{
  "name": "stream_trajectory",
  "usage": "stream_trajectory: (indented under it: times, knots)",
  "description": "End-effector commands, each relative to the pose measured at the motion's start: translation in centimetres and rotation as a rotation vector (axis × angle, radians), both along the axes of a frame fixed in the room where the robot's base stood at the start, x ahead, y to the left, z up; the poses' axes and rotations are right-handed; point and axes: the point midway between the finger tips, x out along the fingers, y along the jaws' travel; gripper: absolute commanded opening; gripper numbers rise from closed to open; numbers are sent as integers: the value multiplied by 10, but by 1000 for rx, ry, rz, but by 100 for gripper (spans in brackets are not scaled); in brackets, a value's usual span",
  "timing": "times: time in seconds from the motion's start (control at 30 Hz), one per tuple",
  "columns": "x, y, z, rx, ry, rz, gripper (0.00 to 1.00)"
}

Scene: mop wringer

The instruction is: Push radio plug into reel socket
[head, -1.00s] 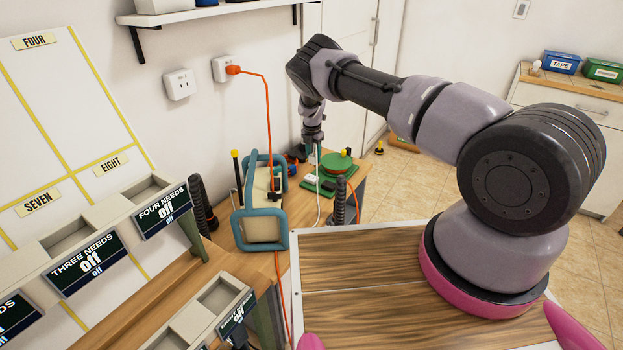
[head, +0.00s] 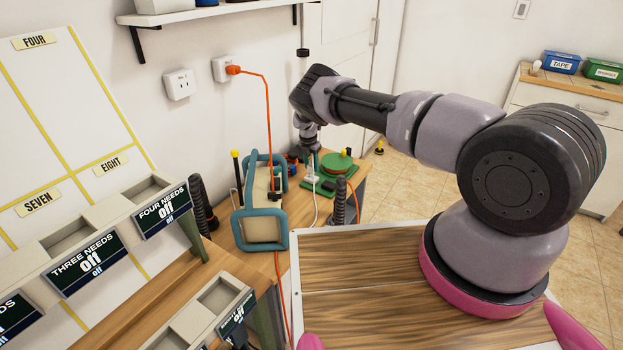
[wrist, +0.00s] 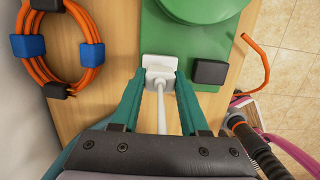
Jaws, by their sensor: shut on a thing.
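My gripper (wrist: 159,82) has teal fingers, shut on the white radio plug (wrist: 158,76). The plug's white cable (wrist: 161,112) runs back between the fingers. The plug is over the white socket (wrist: 172,62) on the reel's green base, touching or very close. Its pins are hidden, so I cannot tell how deep it sits. The green reel (wrist: 190,8) is just beyond the socket. In the head view the reel (head: 336,162) is at the far end of the bench, with my gripper (head: 311,169) at its left side. A cream box with a teal frame (head: 262,222), perhaps the radio, stands nearer.
A black block (wrist: 210,72) sits on the base right of the socket. A coiled orange cable (wrist: 92,50) with blue clips lies left. A dark ribbed post (wrist: 250,145) is close at lower right. An orange plug (head: 233,70) is in the wall outlet.

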Motion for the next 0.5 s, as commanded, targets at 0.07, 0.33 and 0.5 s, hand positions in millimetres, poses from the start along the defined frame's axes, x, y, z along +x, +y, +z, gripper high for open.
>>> stream_trajectory:
  times: [0.07,0.33,0.5]
  knots:
    - [0,0,0,0,0,0,0]
    - [1,0,-5,0,-1,0,0]
    - [0,0,-10,0,0,0,0]
